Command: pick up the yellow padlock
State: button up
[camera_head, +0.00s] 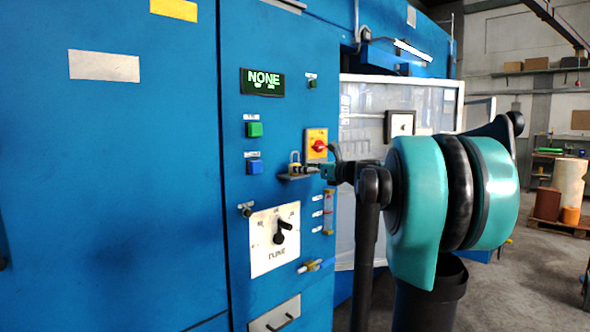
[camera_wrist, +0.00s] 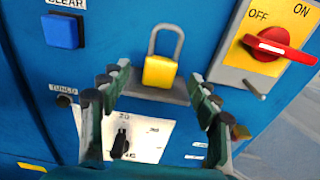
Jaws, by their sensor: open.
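The yellow padlock (camera_wrist: 160,72) has a grey shackle and stands upright on a small grey shelf (camera_wrist: 178,97) on the blue panel. It also shows small in the head view (camera_head: 295,167), just left of my gripper. My gripper (camera_wrist: 160,78) is open, with one finger on each side of the padlock in the wrist view. A gap shows between each finger and the padlock, and nothing is held. In the head view my gripper (camera_head: 316,170) reaches the shelf from the right; its fingertips are too small there to tell apart.
A red rotary switch on a yellow plate (camera_wrist: 275,40) is right of the padlock, with a small peg (camera_wrist: 254,90) below it. A blue button (camera_wrist: 62,31) is at the left. The TUNE dial (camera_head: 278,238) is below the shelf. Open floor (camera_head: 540,270) lies to the right.

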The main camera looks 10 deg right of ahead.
jog(key=x, duration=0.5)
jog(key=shift+w+r, duration=0.1)
jog(key=shift+r, duration=0.1)
jog(key=c, duration=1.3)
jog(key=shift+s+d+r, duration=0.1)
jog(key=shift+s+r, duration=0.1)
jog(key=shift+r, duration=0.4)
notch_tip(320, 180, up, 5)
jog(key=shift+r, duration=0.15)
jog(key=v, duration=1.9)
jog(key=shift+s+d+f, duration=0.25)
jog(key=shift+f, duration=0.05)
